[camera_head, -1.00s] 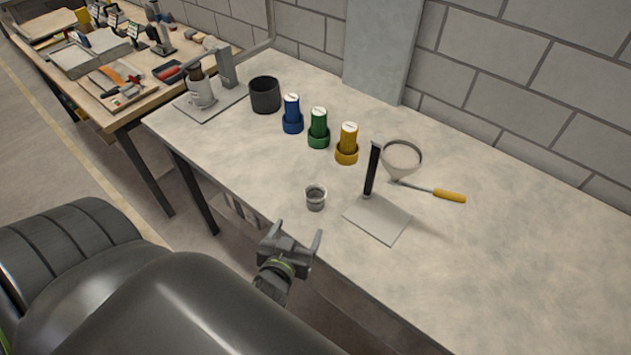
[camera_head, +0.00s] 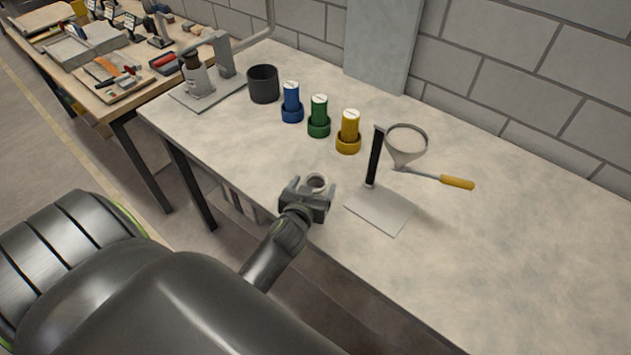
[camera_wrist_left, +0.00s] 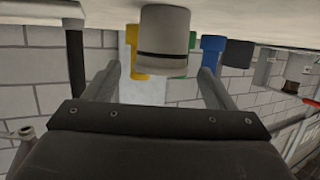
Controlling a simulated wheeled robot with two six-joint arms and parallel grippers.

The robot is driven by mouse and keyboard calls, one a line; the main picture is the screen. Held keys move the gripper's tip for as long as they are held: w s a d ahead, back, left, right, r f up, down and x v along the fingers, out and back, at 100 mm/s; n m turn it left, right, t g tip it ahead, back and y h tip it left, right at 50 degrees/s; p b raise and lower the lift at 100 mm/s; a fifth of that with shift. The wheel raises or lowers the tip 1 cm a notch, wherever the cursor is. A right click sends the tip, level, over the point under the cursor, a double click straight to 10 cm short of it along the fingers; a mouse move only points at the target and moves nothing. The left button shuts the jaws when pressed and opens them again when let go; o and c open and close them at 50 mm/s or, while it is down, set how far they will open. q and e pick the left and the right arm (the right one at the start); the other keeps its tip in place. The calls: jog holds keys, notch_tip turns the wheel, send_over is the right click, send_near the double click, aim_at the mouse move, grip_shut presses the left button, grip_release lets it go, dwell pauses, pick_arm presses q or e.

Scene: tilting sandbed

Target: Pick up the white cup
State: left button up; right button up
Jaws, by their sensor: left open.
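The white cup (camera_head: 317,182), small and greyish white, stands on the pale table near its front edge. In the left wrist view, which is upside down, the cup (camera_wrist_left: 164,38) has a dark band and shows between the two fingers. My left gripper (camera_head: 311,187) is open at the near side of the cup, partly hiding its lower part in the head view. The left fingers also show in the wrist view (camera_wrist_left: 159,76), spread wider than the cup. I cannot tell how far they reach around it. My right gripper is not in view.
Blue (camera_head: 291,103), green (camera_head: 319,117) and yellow (camera_head: 348,132) containers and a black pot (camera_head: 263,84) stand behind. The table's right part is clear.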

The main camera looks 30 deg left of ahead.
aim_at(318, 176)
pick_arm(q)
jog(key=x, duration=0.3)
jog(key=shift+w+a+f+b, duration=0.1)
jog(key=shift+f+b, duration=0.05)
jog(key=shift+b, duration=0.15)
jog(key=shift+c, duration=0.4)
jog(key=c, duration=1)
jog(key=shift+o, duration=0.2)
